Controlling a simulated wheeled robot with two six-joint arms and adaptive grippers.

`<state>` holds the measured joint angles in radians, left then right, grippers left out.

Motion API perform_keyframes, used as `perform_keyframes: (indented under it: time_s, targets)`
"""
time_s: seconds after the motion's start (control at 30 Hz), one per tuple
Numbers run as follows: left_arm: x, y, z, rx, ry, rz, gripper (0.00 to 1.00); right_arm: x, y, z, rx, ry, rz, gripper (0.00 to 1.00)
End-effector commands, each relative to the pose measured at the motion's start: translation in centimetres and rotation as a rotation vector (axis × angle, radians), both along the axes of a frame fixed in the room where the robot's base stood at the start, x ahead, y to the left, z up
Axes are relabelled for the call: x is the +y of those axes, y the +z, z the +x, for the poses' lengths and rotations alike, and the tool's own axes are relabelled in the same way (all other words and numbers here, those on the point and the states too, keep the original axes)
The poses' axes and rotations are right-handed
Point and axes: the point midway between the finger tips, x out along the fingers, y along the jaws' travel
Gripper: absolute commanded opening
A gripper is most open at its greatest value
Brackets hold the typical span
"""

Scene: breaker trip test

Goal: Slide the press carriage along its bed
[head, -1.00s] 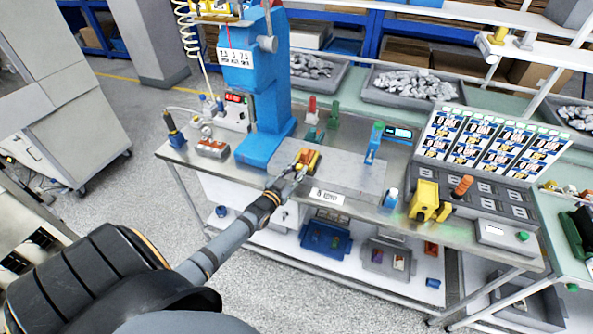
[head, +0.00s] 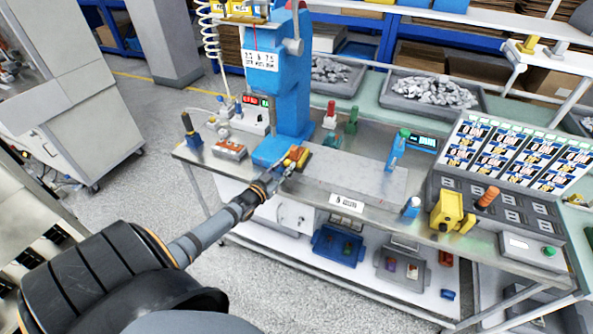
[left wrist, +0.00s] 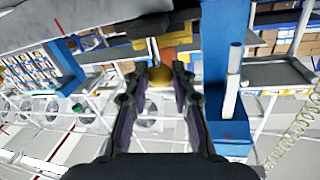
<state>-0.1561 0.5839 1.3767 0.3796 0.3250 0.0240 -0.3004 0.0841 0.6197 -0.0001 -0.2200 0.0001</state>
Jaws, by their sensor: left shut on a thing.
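The press carriage (head: 297,156) is a small orange, red and yellow block at the left end of its grey bed (head: 360,180), close to the foot of the blue press (head: 280,100). My left gripper (head: 283,172) reaches it from the front left and is shut on it. In the left wrist view, the two dark fingers (left wrist: 158,88) stand either side of a round brass-yellow knob (left wrist: 160,76), with orange behind it. The fingers partly hide the carriage. My right gripper is in neither current view.
A blue-green post (head: 395,152) and a yellow device (head: 446,210) stand to the right. The bed's top right of the carriage is clear.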

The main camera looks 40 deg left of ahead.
Motion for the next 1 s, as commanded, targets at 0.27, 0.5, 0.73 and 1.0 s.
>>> perform_keyframes:
  time_s: [0.27, 0.5, 0.73, 1.0]
  targets:
    - [5.9, -0.4, -1.5, 0.003, 0.001, 0.004, 0.00, 1.0, -1.7, -0.1, 0.001, -0.004, 0.012, 0.40]
    - [9.1, -0.4, -2.2, 0.004, 0.002, 0.000, 0.00, -0.1, -2.4, 0.0, 0.000, 0.000, -0.001, 0.40]
    - [10.3, -0.2, -2.5, 0.003, 0.002, -0.002, 0.00, -0.1, -2.6, 0.0, 0.000, 0.000, -0.001, 0.40]
    - [10.4, -0.2, -2.6, 0.002, 0.003, -0.002, 0.00, 0.1, -2.6, 0.1, -0.001, -0.001, 0.002, 0.40]
